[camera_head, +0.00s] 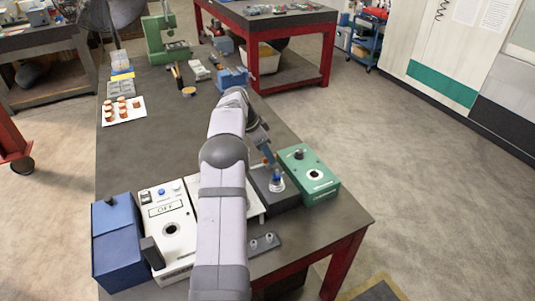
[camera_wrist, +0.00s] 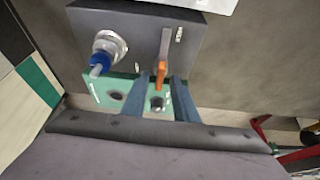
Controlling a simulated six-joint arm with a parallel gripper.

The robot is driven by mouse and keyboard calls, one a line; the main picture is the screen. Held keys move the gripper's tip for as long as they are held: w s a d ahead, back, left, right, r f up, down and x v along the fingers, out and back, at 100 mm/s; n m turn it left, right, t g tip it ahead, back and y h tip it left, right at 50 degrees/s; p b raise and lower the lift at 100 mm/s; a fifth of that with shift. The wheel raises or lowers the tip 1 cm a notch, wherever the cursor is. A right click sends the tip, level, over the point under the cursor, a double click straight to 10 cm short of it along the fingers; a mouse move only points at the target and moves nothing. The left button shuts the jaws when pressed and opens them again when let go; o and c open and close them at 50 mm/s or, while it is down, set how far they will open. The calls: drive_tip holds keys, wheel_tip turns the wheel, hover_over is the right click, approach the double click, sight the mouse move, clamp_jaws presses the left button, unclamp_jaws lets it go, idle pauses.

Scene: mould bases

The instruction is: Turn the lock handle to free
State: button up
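The lock handle (camera_wrist: 161,72) is a thin lever with an orange end, on top of a dark box (camera_wrist: 137,28). In the head view the dark box (camera_head: 285,199) stands near the front right of the bench, with the orange handle end partly hidden by my arm. My gripper (camera_wrist: 153,82) has two blue-grey fingers spread apart. In the wrist view the orange end lies between the fingertips, nearer the right one; contact cannot be told. A small white label beside the lever is too blurred to read.
A silver fitting with a blue knob (camera_wrist: 97,66) stands on the same box beside the handle. A green box (camera_head: 317,178) adjoins it on the right. White boxes (camera_head: 170,232) and a blue box (camera_head: 118,246) stand to the left. The bench middle (camera_head: 160,155) is clear.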

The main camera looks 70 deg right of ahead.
idle(0.3)
drive_tip(key=b+v, duration=0.2)
drive_tip(key=v, duration=0.5)
drive_tip(key=shift+r, duration=0.2)
idle(0.3)
drive_tip(key=w+a+r+n+t+p, duration=0.25)
drive_tip(key=w+a+n, duration=0.55)
drive_tip(key=w+a, duration=0.6)
drive_tip(key=w+a+n+y+p, duration=0.1)
drive_tip(key=w+a+n, duration=0.2)
drive_tip(key=a, duration=0.4)
drive_tip(key=w+a+n+p, duration=0.1)
drive_tip(key=w+a+n, duration=0.2)
drive_tip(key=a, duration=0.5)
drive_tip(key=s+a+f+n+t+y+p, duration=0.1)
drive_tip(key=a+n, duration=0.3)
drive_tip(key=a, duration=0.5)
drive_tip(key=s+a+n+p, duration=0.2)
drive_tip(key=a+n, duration=0.1)
drive_tip(key=a, duration=0.6)
drive_tip(key=s+a+f+n+y+p, duration=0.1)
drive_tip(key=s+a+f+n+p, duration=0.1)
drive_tip(key=s+a+n, duration=0.4)
drive_tip(key=s+a, duration=0.4)
drive_tip(key=shift+s+a, duration=0.35)
drive_tip(key=shift+a, duration=0.05)
